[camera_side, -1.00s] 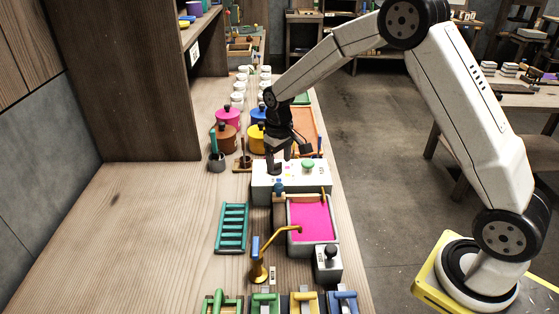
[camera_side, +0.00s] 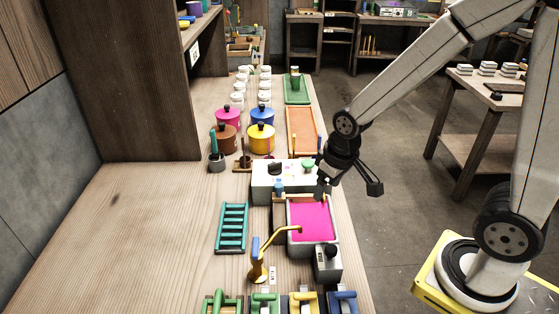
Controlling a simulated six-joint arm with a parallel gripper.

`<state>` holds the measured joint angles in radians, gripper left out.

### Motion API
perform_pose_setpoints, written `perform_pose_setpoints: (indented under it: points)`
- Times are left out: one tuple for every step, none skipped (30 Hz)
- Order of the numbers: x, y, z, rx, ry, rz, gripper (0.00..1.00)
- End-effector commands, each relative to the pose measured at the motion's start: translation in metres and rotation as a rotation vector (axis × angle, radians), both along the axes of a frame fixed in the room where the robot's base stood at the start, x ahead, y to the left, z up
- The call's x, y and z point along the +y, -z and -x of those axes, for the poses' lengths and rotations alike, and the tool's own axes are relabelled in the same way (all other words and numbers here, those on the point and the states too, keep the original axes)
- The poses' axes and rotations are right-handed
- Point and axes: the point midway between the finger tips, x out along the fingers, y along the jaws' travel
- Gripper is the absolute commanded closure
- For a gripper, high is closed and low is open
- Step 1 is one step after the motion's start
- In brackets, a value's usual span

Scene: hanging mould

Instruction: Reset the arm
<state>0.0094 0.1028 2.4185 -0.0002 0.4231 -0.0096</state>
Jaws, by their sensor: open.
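My gripper (camera_side: 348,188) is open and empty. It hangs in the air at the right edge of the long wooden bench, right of the white box (camera_side: 262,186) with the green knob. One finger overlaps the box's right end in the picture. I cannot tell whether it touches. The other finger sticks out to the right over the floor.
A basin with a pink surface (camera_side: 311,218), a teal rack (camera_side: 232,228) and a brass tap (camera_side: 258,270) stand in front of the box. Coloured pots (camera_side: 262,138) and white jars stand behind. The floor (camera_side: 400,210) right of the bench is clear.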

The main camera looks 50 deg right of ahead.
Motion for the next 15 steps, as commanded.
perform_pose_setpoints:
  points:
    - [0.001,0.0,0.011,-0.009,0.0,-0.001,0.24]
    - [0.001,0.0,0.015,-0.015,0.0,-0.001,0.24]
    - [0.002,0.001,0.021,-0.02,0.0,-0.001,0.24]
    - [0.002,0.001,0.025,-0.023,0.0,-0.001,0.24]
    - [0.002,0.001,0.028,-0.027,0.0,-0.001,0.24]
    - [0.003,0.002,0.032,-0.03,0.001,-0.002,0.24]
    - [0.003,0.002,0.033,-0.032,0.001,-0.002,0.24]
    - [0.003,0.002,0.035,-0.033,0.001,-0.002,0.24]
    - [0.003,0.002,0.036,-0.034,0.001,-0.002,0.24]
    - [0.003,0.003,0.037,-0.035,0.001,-0.002,0.24]
    - [0.003,0.003,0.037,-0.035,0.001,-0.002,0.24]
    - [0.003,0.003,0.037,-0.035,0.001,-0.002,0.24]
    - [0.003,0.003,0.037,-0.035,0.001,-0.002,0.24]
    - [0.003,0.003,0.037,-0.035,0.001,-0.002,0.24]
    - [0.003,0.003,0.037,-0.035,0.001,-0.002,0.24]
